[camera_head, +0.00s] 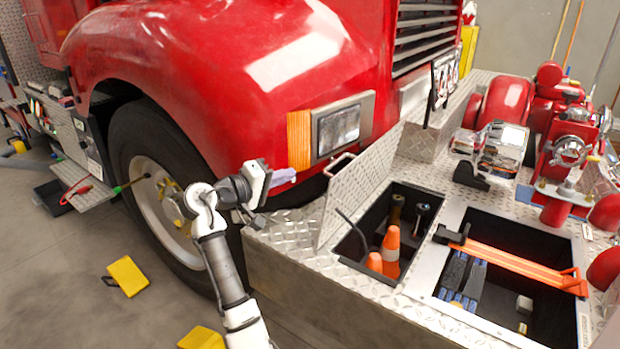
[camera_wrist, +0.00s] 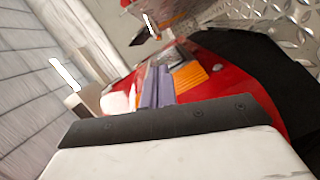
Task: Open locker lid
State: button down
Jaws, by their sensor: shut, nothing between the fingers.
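The locker lid (camera_head: 358,190) is a diamond-plate panel with a metal handle (camera_head: 338,164) near its top edge. It stands raised, tilted up along the left side of the locker (camera_head: 352,246) in the bumper. The open locker holds orange-and-white cones (camera_head: 391,243) and dark cylindrical items. My gripper (camera_head: 286,176) is left of the lid, in front of the red fender and below the headlight, apart from the handle. Its purple-grey fingers are shut and empty; they also show in the wrist view (camera_wrist: 157,88).
A second open compartment (camera_head: 500,270) with an orange strap (camera_head: 520,266) lies to the right. A red pump (camera_head: 570,130) stands at the back right. The truck's wheel (camera_head: 160,190) is left of my arm. Yellow chocks (camera_head: 128,276) lie on the floor.

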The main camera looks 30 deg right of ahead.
aim_at(335, 176)
jog(key=w+d+p, duration=0.1)
jog(key=d+p, duration=0.2)
jog(key=d, duration=0.6)
jog(key=shift+w+f+t, duration=0.3)
jog(key=shift+w+f, duration=0.05)
jog(key=shift+f, duration=0.1)
jog(key=s+d+m, duration=0.1)
jog(key=s, duration=0.1)
jog(key=s+d+b, duration=0.1)
jog(key=s, duration=0.1)
jog(key=s+d+m, duration=0.1)
jog(key=s, duration=0.1)
jog(key=shift+s+m+y+b, duration=0.3)
jog(key=shift+y+b, duration=0.05)
jog(key=shift+y, duration=0.05)
jog(key=shift+a+r, duration=0.1)
jog(key=shift+a, duration=0.15)
